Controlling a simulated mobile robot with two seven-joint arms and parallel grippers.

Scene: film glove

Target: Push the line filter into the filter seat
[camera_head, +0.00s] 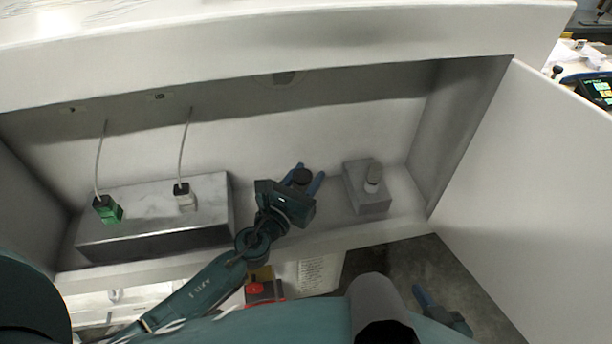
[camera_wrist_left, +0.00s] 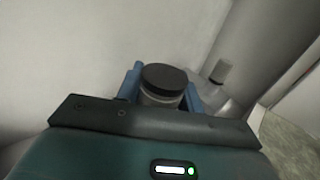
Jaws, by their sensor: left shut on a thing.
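My left gripper (camera_head: 305,178) reaches into the white cabinet and is shut on a short round piece with a dark cap, which I take as the line filter (camera_head: 301,176). In the left wrist view the filter (camera_wrist_left: 164,80) stands between the blue fingers (camera_wrist_left: 164,90), with a paler body below the black cap. A grey block (camera_head: 368,200) with an upright round post on top stands right of the gripper, apart from it. I cannot tell whether this block is the filter seat. My right gripper (camera_head: 430,300) is low at the right, outside the cabinet; its jaw opening is unclear.
The cabinet's back wall is close behind the left gripper. An open white door (camera_head: 530,180) stands at the right.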

